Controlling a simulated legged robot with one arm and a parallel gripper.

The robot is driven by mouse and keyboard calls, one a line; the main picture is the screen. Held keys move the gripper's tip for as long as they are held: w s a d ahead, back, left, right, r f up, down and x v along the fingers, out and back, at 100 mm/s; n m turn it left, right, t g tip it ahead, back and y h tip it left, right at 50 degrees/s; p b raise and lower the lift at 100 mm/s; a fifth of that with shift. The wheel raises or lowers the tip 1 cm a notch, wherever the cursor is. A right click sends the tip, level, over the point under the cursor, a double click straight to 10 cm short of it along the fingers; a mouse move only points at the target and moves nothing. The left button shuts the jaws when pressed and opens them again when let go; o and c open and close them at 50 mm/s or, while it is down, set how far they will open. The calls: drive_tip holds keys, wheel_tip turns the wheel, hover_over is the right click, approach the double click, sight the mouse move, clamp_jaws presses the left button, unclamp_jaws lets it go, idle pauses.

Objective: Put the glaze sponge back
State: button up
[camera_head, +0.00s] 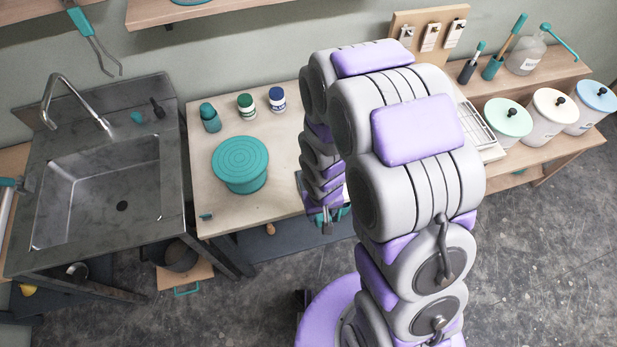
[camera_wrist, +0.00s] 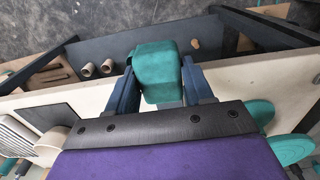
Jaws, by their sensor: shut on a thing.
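My gripper (camera_wrist: 158,85) is shut on a teal block that looks like the glaze sponge (camera_wrist: 160,68), with a dark blue finger on each side of it in the wrist view. In the head view my gripper (camera_head: 328,216) is at the front edge of the pale worktable (camera_head: 220,213), right of the teal turntable (camera_head: 240,160). Only bits of teal show around the fingers there, and my arm hides much of that area. The wrist view shows the sponge over the table's front edge, with darker surfaces below.
A steel sink (camera_head: 100,190) stands at the left. A teal bottle (camera_head: 210,117) and two small jars (camera_head: 246,105) stand at the table's back. Lidded buckets (camera_head: 507,120) stand at the right. Two short tubes (camera_wrist: 97,68) lie on a dark lower shelf in the wrist view.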

drive_tip(key=w+a, duration=0.1)
drive_tip(key=w, duration=0.4)
drive_tip(key=w+a+f+b, duration=0.1)
drive_tip(key=w, duration=0.3)
drive_tip(key=w+a+b, duration=0.1)
drive_tip(key=w, duration=0.4)
drive_tip(key=shift+w+a+f, duration=0.3)
drive_tip(key=shift+w+a, duration=0.05)
drive_tip(key=shift+a+f+b, duration=0.2)
drive_tip(key=shift+f+b, duration=0.25)
drive_tip(key=shift+f, duration=1.3)
drive_tip(key=shift+d, duration=0.1)
drive_tip(key=o, duration=1.1)
wheel_tip(320, 180, up, 12)
drive_tip(key=shift+r+p, duration=0.1)
drive_tip(key=shift+p, duration=1.15)
